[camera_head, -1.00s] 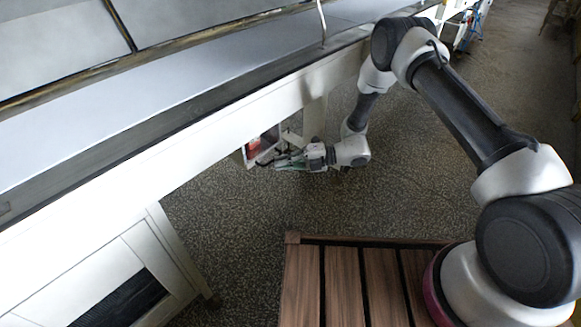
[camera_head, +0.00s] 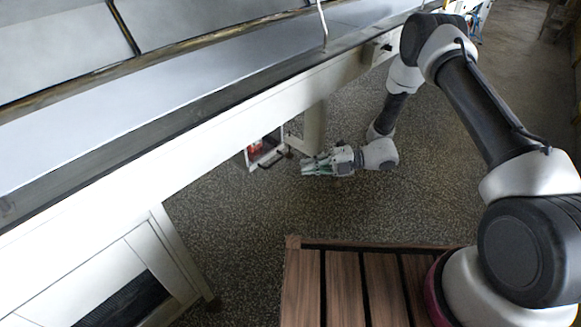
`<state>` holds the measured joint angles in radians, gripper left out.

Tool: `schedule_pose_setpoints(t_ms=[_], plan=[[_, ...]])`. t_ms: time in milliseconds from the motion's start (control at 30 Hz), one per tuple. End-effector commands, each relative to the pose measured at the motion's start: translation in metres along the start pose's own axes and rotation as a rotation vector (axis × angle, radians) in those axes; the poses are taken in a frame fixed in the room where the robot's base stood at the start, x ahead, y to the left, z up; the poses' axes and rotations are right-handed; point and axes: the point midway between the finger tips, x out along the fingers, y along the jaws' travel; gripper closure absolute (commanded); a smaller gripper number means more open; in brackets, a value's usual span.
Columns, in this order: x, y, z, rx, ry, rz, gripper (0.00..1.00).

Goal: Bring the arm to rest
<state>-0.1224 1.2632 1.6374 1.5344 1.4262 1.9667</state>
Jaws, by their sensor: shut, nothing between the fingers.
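My gripper (camera_head: 306,167) is at the middle of the head view, at the end of my bent arm. It points left toward a small white box-like housing (camera_head: 253,164) with a red part (camera_head: 255,148) inside, under the conveyor's edge. The gripper is apart from this housing, with a gap of floor between them. Its fingers are shut and I see nothing held in them.
A long white conveyor frame (camera_head: 190,133) runs diagonally across the left and top. A white leg (camera_head: 314,127) stands behind the gripper. A white cabinet (camera_head: 88,277) is at lower left. Speckled floor (camera_head: 235,215) is clear below the gripper. Brown wooden slats (camera_head: 342,285) lie at the bottom.

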Motion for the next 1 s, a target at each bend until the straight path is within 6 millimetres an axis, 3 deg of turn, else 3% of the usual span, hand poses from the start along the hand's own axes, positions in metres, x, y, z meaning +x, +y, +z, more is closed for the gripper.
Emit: schedule_pose_setpoints(t_ms=[100, 233, 500, 667, 767, 867, 1000], plan=[[-0.025, 0.0, 0.001, 0.001, -0.003, 0.0, 1.0], [-0.042, 0.0, 0.0, 0.001, -0.001, 0.0, 1.0], [-0.051, 0.0, -0.001, -0.016, 0.002, -0.001, 1.0], [-0.052, -0.007, -0.002, -0.206, 0.011, -0.028, 1.0], [-0.058, -0.024, -0.023, -0.385, 0.083, -0.075, 1.0], [-0.067, -0.043, -0.058, -0.558, 0.195, -0.11, 1.0], [-0.094, -0.036, -0.097, -0.858, 0.378, -0.137, 1.0]])
